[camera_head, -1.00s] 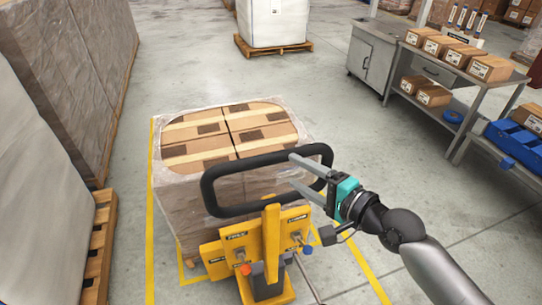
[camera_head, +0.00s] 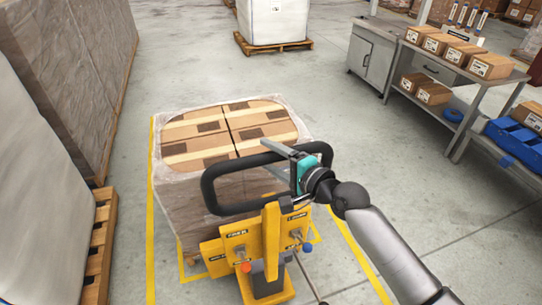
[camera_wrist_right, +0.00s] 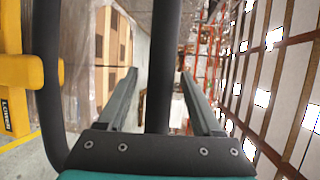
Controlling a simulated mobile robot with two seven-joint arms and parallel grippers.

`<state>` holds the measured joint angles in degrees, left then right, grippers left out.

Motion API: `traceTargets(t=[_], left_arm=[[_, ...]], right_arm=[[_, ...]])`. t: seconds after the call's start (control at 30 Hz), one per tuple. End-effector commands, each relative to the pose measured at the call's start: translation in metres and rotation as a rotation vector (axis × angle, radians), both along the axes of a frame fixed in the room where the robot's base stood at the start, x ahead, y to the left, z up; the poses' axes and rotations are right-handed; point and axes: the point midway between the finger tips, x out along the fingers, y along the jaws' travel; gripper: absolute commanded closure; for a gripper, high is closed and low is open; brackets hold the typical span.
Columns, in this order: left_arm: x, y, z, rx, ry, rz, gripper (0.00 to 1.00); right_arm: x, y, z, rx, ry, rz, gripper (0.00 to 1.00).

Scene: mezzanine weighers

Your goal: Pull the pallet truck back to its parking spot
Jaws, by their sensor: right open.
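The yellow pallet truck (camera_head: 271,245) stands at the near end of a wrapped load of cartons (camera_head: 185,195). Its black loop handle (camera_head: 208,187) rises above the yellow mast. My right gripper (camera_head: 267,156) is at the right side of the handle, with its fingers open. In the right wrist view a black handle bar (camera_wrist_right: 162,45) runs between the two open fingers (camera_wrist_right: 159,75); whether it touches either finger is not clear. The truck's forks are hidden by the load. My left gripper is not in view.
Yellow floor lines (camera_head: 150,225) run around the load. A loaded wooden pallet (camera_head: 99,245) stands close on the left. A grey workbench (camera_head: 440,68) with boxes and a blue bin (camera_head: 520,140) stand on the right. The floor between truck and bench is clear.

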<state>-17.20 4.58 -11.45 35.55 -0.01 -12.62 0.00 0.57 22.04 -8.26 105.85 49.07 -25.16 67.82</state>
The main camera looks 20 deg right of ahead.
Motion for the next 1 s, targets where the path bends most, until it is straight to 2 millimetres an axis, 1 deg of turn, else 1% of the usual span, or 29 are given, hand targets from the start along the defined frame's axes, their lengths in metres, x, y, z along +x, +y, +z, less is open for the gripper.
traceTargets(t=[0.07, 0.67, 1.0], left_arm=[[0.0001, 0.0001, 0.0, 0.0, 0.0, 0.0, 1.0], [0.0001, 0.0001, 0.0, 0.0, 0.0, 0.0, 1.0], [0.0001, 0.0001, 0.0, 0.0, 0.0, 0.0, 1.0]], right_arm=[[-0.0001, 0.0, 0.0, 0.0, 0.0, 0.0, 0.33], [-0.0004, -0.0004, -0.0001, 0.001, 0.0, 0.0, 1.0], [-0.0004, -0.0005, -0.0003, 0.0, 0.001, 0.0, 1.0]])
